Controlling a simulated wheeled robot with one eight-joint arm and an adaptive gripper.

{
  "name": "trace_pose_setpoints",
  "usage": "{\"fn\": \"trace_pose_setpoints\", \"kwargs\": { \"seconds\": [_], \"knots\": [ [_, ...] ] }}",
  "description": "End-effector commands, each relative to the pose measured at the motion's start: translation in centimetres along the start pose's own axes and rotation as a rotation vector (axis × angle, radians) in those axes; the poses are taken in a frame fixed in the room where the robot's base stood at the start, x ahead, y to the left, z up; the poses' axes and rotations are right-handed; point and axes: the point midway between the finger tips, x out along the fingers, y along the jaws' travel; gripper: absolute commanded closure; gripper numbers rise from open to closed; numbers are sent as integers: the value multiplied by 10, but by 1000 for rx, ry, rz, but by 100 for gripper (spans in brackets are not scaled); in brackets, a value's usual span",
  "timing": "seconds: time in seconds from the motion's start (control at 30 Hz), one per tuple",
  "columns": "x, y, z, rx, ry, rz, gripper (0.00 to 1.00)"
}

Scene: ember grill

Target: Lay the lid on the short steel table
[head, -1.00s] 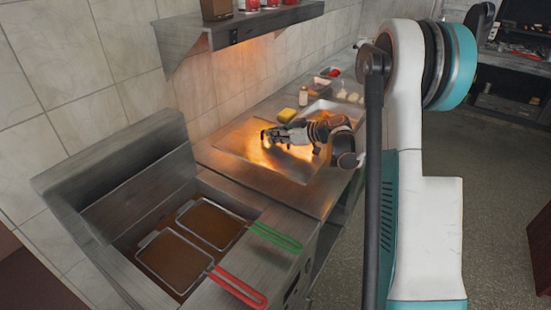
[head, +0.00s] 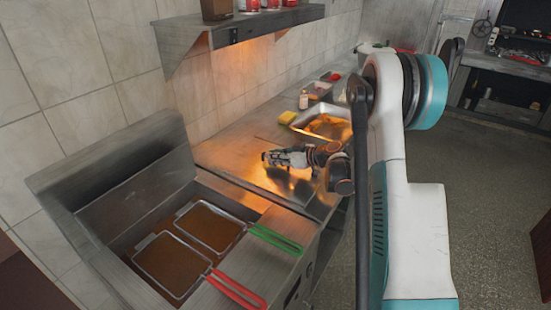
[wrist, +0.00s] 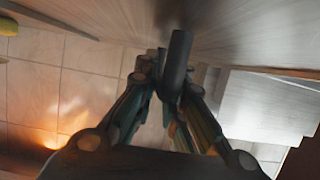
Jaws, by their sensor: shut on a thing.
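My gripper (head: 268,158) is over the steel counter between the fryer and the tray, with its fingers pointing left. In the wrist view, the fingers (wrist: 174,82) are closed around a dark round handle (wrist: 179,60). The handle stands on a broad brushed-steel surface (wrist: 235,28), which looks like the lid's face. In the head view the lid blends with the shiny counter and is partly hidden by my gripper, so its full outline and its gap to the counter cannot be told. Which surface is the short steel table is unclear.
A fryer with two baskets (head: 172,263) stands at the near left, with red (head: 235,288) and green (head: 276,237) handles sticking out. A steel tray (head: 345,120), a yellow sponge (head: 288,117) and a bottle (head: 303,99) are beyond my gripper. A shelf (head: 238,35) hangs above.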

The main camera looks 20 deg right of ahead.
Motion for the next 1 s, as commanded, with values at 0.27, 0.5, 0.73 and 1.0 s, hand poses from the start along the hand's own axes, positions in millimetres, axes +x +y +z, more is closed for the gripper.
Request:
{"fn": "trace_pose_setpoints", "kwargs": {
  "seconds": [0.27,0.5,0.73,1.0],
  "knots": [
    [1,0,1,0,0,0,70],
    [0,0,1,0,0,0,70],
    [-19,1,-1,1,0,2,70],
    [-74,1,-2,2,0,3,70]
  ]
}}
